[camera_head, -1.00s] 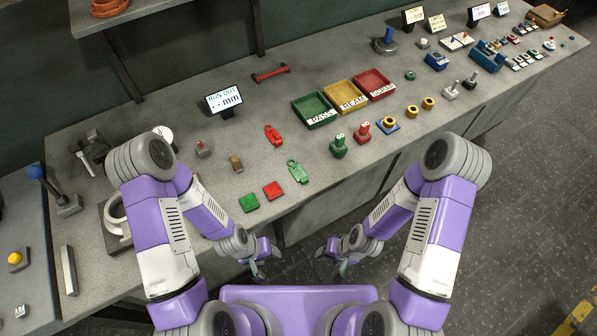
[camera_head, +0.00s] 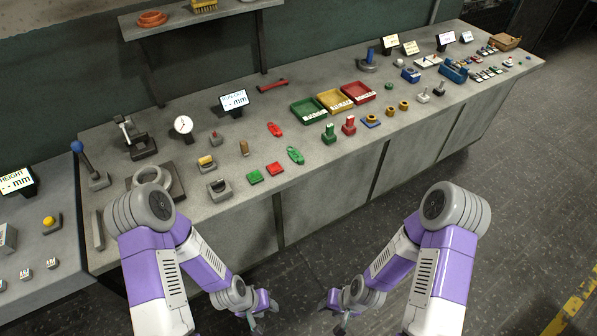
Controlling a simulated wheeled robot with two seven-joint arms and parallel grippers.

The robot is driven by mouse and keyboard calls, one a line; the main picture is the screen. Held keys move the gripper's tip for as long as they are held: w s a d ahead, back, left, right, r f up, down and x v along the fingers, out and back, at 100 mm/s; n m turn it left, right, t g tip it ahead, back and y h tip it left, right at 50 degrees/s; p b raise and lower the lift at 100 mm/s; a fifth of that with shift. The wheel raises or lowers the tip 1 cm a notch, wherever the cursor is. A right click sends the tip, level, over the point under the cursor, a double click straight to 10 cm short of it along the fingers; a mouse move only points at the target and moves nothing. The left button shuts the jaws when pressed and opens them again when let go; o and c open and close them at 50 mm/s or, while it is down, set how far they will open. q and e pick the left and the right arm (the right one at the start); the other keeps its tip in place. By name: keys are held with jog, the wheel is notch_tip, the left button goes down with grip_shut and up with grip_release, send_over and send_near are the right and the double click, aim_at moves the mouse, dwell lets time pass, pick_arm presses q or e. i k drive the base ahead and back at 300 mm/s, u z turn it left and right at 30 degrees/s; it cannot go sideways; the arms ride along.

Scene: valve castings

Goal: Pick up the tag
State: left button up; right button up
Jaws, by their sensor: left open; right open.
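Two tag-like pieces lie flat on the grey bench in the head view: a red tag (camera_head: 275,130) and, nearer the front edge, a green tag (camera_head: 295,155). I cannot tell which one the task means. My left gripper (camera_head: 262,309) is open and empty, low in front of the bench. My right gripper (camera_head: 338,312) is open and empty, also in front of the bench, to the right. Both are well apart from the tags, and neither tag is hidden.
A red block (camera_head: 274,169) and a green block (camera_head: 255,177) lie near the tags at the bench edge. Green (camera_head: 297,115), yellow (camera_head: 325,106) and red (camera_head: 347,96) trays stand behind to the right. A display (camera_head: 233,99) stands behind. The floor (camera_head: 330,245) before the bench is clear.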

aim_at(295, 155)
jog(key=z, duration=1.25)
jog(key=i, duration=0.9)
jog(key=u, duration=2.05)
